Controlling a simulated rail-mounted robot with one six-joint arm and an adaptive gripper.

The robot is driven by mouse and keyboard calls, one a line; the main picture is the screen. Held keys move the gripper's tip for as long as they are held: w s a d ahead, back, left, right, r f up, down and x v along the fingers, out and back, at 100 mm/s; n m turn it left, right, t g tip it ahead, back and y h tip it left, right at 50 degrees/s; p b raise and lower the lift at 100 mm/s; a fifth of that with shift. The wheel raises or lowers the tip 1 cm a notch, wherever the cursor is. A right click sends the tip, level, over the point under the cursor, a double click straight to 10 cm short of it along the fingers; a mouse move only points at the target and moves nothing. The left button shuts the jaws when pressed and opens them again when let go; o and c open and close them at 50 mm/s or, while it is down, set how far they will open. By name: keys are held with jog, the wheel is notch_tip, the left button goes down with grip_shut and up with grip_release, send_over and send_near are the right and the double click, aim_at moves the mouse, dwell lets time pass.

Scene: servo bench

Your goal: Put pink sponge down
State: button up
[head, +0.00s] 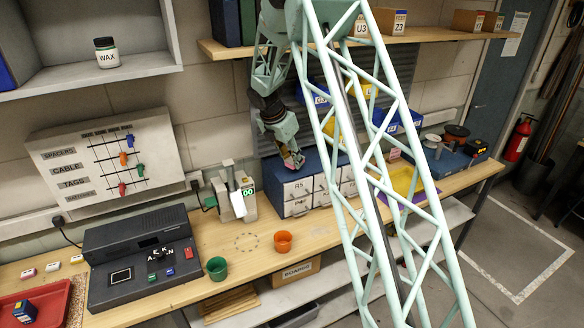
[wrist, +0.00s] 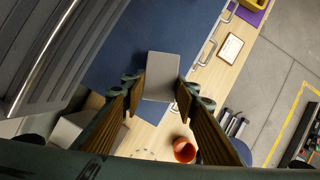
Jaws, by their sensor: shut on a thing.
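My gripper (head: 292,158) hangs over the blue drawer unit (head: 318,163), its fingers pointing down. In the wrist view my gripper (wrist: 160,92) is shut on a block that I take to be the pink sponge (wrist: 162,72). Its face looks grey there, and only a small pinkish patch shows at the fingertips in the head view. The block is over the unit's blue top in the wrist view (wrist: 125,40); I cannot tell whether it touches it.
On the bench (head: 330,240) stand an orange cup (head: 283,242), a green cup (head: 217,268) and a dark control console (head: 143,254). A yellow tray (head: 408,182) lies right of the drawers.

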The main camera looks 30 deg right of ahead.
aim_at(290, 161)
jog(key=shift+f+p, duration=0.3)
jog(key=shift+f, duration=1.4)
jog(key=shift+f, duration=0.15)
jog(key=o, duration=0.8)
jog(key=shift+r, duration=0.2)
jog(key=shift+b+v, duration=0.45)
jog(key=shift+v, duration=3.3)
